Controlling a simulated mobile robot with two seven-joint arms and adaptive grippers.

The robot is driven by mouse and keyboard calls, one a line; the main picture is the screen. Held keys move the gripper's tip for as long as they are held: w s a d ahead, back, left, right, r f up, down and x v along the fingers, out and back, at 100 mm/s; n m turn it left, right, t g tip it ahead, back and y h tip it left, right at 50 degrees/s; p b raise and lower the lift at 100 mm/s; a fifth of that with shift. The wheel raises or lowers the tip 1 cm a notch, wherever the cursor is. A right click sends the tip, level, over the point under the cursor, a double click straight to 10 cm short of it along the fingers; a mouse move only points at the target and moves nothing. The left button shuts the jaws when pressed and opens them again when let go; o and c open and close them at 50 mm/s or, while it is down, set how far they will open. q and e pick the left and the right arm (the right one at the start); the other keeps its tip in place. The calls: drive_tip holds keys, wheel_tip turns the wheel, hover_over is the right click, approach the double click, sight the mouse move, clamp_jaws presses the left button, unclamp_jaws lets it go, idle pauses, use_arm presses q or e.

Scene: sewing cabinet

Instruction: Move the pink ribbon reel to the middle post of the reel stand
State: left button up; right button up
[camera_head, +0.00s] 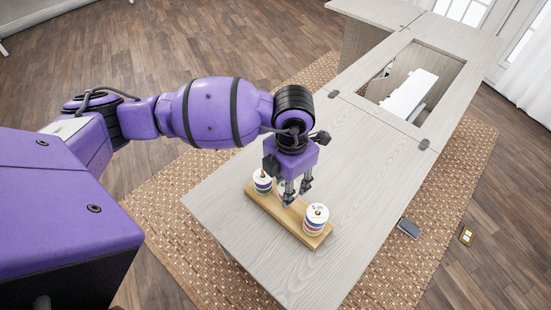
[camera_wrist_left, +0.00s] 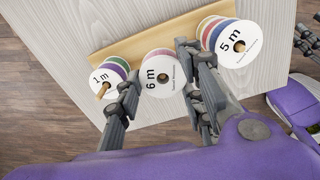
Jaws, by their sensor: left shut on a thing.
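The pink ribbon reel (camera_wrist_left: 160,82), with a white "6 m" face, is between the fingers of my left gripper (camera_head: 296,199) in the wrist view. My left gripper (camera_wrist_left: 164,108) is shut on it, over the middle of the wooden reel stand (camera_head: 284,217). Whether the middle post enters its hole cannot be told. The stand (camera_wrist_left: 135,47) carries a "1 m" reel stack (camera_head: 262,186) on its left post and a "5 m" stack (camera_head: 316,221) on its right post. In the head view the fingers mostly hide the pink reel. What seems to be my right gripper (camera_wrist_left: 307,40) is cut by the wrist view's edge.
The stand lies near the front end of the pale wood cabinet top (camera_head: 362,145). The top is clear behind and right of it. An opening with a white machine (camera_head: 410,95) is farther back. A woven rug (camera_head: 225,245) lies below.

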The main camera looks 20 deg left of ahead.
use_arm(q)
drive_tip(key=shift+w, duration=0.1)
drive_tip(key=o, duration=0.9)
drive_tip(key=shift+o, duration=0.9)
drive_tip(key=shift+r, duration=0.15)
wheel_tip(320, 180, up, 12)
use_arm(e)
drive_tip(key=shift+w+a+r, duration=0.1)
drive_tip(key=shift+w+a, duration=0.05)
drive_tip(key=shift+w, duration=0.15)
